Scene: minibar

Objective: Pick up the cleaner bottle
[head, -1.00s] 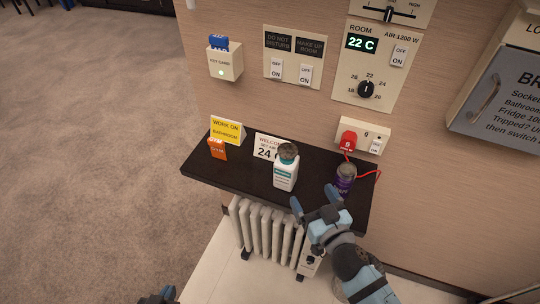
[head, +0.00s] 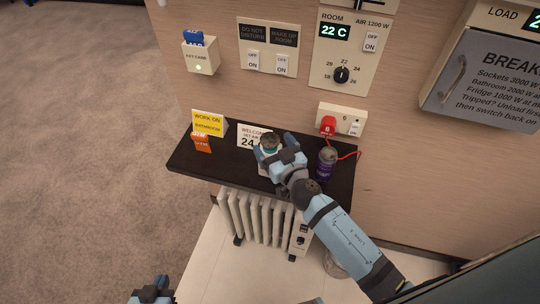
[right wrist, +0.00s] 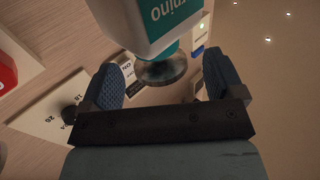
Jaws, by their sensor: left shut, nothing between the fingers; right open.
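The cleaner bottle (head: 263,171) is white with a teal collar and a dark cap, and stands on the dark shelf (head: 215,172). My right gripper (head: 278,148) is at its upper part and hides much of it. In the right wrist view, the bottle (right wrist: 150,22) appears upside down, its collar and cap in the gap between the spread fingers of the right gripper (right wrist: 163,82). The fingers look clear of the cap on both sides. My left gripper (head: 155,288) is shut and empty at the bottom edge of the head view, far from the shelf.
A purple can (head: 326,165) stands right of my right gripper, near a red plug (head: 328,125) and its cord. An orange box (head: 201,142), a yellow sign (head: 208,123) and a white welcome card (head: 247,134) stand left. A radiator (head: 255,215) is below the shelf.

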